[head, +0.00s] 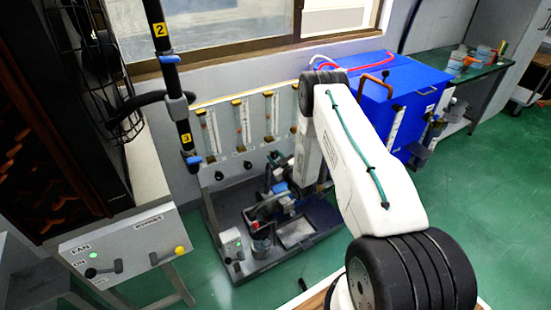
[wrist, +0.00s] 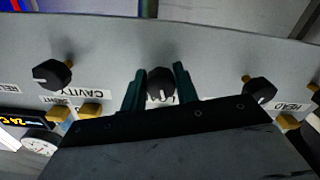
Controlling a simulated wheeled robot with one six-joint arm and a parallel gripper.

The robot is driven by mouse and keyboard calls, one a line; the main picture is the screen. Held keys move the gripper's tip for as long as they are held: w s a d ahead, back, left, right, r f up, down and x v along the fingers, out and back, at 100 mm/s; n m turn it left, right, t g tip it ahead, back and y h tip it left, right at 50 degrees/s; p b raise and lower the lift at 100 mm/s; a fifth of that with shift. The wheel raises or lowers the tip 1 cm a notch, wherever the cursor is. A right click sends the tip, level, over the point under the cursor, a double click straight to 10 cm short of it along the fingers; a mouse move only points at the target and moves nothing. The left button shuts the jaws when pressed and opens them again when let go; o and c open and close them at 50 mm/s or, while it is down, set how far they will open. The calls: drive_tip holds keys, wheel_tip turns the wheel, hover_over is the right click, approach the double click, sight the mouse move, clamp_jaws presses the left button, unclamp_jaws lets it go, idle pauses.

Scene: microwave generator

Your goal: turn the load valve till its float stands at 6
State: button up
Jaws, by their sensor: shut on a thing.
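In the wrist view my gripper (wrist: 160,85) has its two dark green fingers on either side of a black round knob (wrist: 160,82) on the grey panel, shut on it. A white pointer mark shows on the knob's face. Its label is mostly hidden behind the gripper; only a first letter like an L shows, so I take it as the load valve. In the head view several upright flow tubes (head: 241,122) stand on the panel. My arm covers the right end of that row and my gripper. The floats are too small to read.
A CAVITY knob (wrist: 53,74) is left of my gripper and a HEAD knob (wrist: 260,90) right of it, both apart from the fingers. Brass fittings (wrist: 91,110) sit close by. Below the tubes is a tray with pump parts (head: 262,235). A blue cabinet (head: 415,90) stands behind my arm.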

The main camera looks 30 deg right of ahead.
drive_tip(key=shift+n, duration=0.5)
drive_tip(key=o, duration=1)
drive_tip(key=s, duration=0.7)
drive_tip(key=shift+s, duration=0.4)
